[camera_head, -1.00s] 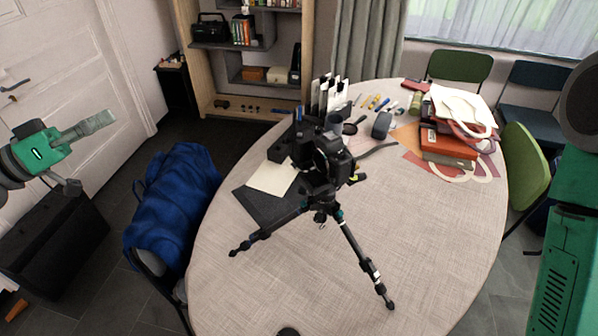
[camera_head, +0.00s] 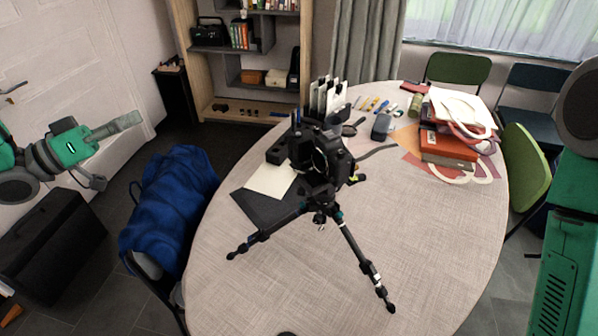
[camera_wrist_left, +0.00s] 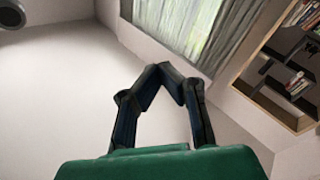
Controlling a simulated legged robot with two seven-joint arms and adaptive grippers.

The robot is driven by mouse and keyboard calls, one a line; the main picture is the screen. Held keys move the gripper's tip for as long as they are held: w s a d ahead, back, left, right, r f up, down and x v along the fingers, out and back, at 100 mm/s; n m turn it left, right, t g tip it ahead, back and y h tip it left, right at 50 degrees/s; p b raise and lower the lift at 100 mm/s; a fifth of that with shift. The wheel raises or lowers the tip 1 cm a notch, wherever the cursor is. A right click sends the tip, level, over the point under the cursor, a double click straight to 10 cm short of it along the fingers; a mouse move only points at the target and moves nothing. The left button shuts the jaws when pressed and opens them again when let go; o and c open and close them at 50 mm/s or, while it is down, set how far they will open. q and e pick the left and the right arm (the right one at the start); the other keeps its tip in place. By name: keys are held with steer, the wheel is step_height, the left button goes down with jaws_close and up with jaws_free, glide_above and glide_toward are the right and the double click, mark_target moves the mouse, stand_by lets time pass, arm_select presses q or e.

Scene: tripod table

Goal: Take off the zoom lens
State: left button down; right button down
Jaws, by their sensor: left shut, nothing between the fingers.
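A black camera (camera_head: 338,160) sits on top of a black tripod (camera_head: 345,232), whose spread legs stand on the table. A dark round part shows on the camera's front; I cannot tell the zoom lens clearly apart from the dark body. My left gripper (camera_head: 138,119) is at the far left, well away from the camera and higher up, beyond the table's left edge. In the left wrist view its fingers (camera_wrist_left: 165,68) meet at the tips, shut with nothing between them. My right gripper is not in view.
The oval table (camera_head: 430,245) has free room at its front. Red books (camera_head: 445,143) lie at the right.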

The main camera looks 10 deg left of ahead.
arm_select(q)
steer(key=w+d+f+b, duration=0.2)
steer(key=w+f, duration=0.2)
steer(key=w, duration=0.2)
steer(key=w+d+f+g+y+b, duration=0.1)
steer(key=w+d+f+b, duration=0.2)
steer(key=w+f, duration=0.2)
steer(key=shift+w+d, duration=0.3)
steer(key=shift+w, duration=0.9)
stand_by(0.7)
steer(key=shift+f, duration=0.1)
steer(key=w+d+f+b, duration=0.3)
steer(key=w+f+b, duration=0.4)
steer(key=f+b, duration=0.2)
steer(key=w+d+f+n+g+y+b, duration=0.1)
steer(key=w+d+f+b, duration=0.2)
steer(key=w+f+b, duration=0.5)
steer(key=w+d+f+g+y+b, duration=0.1)
steer(key=w+d+f+b, duration=0.2)
steer(key=w+f+b, duration=0.4)
steer(key=shift+w+d+f+b, duration=0.35)
steer(key=shift+f+b, duration=0.95)
steer(key=shift+b, duration=1.25)
stand_by(1.9)
